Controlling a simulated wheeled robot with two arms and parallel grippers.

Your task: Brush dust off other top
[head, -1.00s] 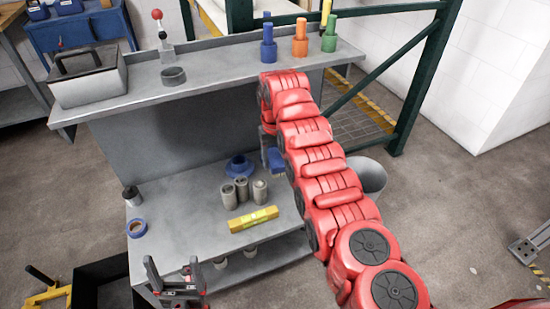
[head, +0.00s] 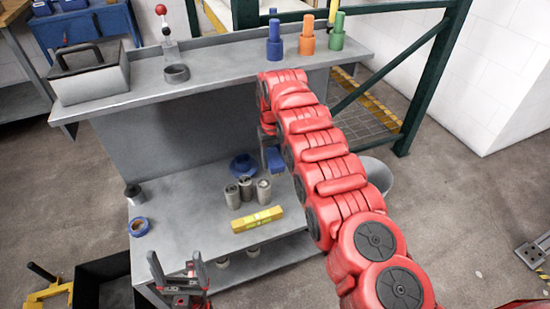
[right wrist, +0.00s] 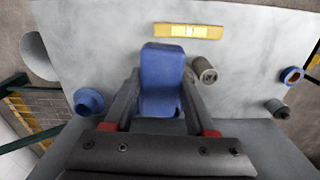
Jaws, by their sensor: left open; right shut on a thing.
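My right gripper (right wrist: 160,110) is shut on a blue brush (right wrist: 162,72) and holds it over the lower top (right wrist: 120,60) of the grey bench. The brush also shows in the head view (head: 275,160), just below the upper shelf's edge. The red arm partly hides the gripper there; I cannot tell whether the brush touches the surface. The bench's upper top (head: 215,68) holds several items. My left gripper (head: 176,268) is open and empty at the front left of the bench. I cannot make out dust clearly on either top.
On the lower top are a blue flanged part (head: 243,166), grey cylinders (head: 247,188), a yellow level (head: 257,219) and a blue tape roll (head: 139,227). A toolbox (head: 92,72), a grey ring (head: 176,73) and coloured pegs (head: 307,40) stand above. A green frame (head: 428,80) is right.

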